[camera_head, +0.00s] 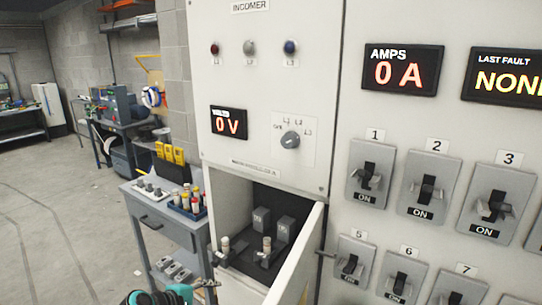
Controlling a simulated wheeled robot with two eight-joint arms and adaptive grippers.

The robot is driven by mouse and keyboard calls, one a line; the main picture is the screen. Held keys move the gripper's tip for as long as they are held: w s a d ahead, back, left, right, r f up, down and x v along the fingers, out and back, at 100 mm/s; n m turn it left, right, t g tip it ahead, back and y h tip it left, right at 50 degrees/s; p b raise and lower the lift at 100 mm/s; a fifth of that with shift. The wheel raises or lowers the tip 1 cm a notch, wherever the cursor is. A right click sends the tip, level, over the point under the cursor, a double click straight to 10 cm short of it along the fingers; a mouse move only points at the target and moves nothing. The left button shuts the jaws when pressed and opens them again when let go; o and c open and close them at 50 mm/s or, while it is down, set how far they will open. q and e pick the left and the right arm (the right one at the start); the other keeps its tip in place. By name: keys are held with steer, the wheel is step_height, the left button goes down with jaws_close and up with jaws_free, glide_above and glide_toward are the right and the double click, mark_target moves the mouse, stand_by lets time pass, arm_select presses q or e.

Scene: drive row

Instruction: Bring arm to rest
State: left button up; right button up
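Part of one of my arms, dark with teal bands, shows at the bottom edge left of centre. It comes in from the left side, and I take it as my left arm. The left gripper (207,284) is small, grey and cut off, in front of the cabinet's lower opening; whether its fingers are apart cannot be told. It is below the open compartment (262,196) and seems to touch nothing, though depth is unclear. My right gripper is not in view.
The compartment's door (297,262) stands open, close to the gripper. Switches such as number 1 (369,180) fill the panel at right. The voltage display (229,122) reads 0 V and the amps display (401,71) 0 A.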

arm_select(q)
steer(key=s+a+m+g+y, duration=0.1)
steer(key=s+m+y, duration=0.5)
steer(key=s+m, duration=0.9)
steer(key=s, duration=0.6)
steer(key=shift+r, duration=0.3)
steer(key=shift+w, duration=0.1)
stand_by(0.5)
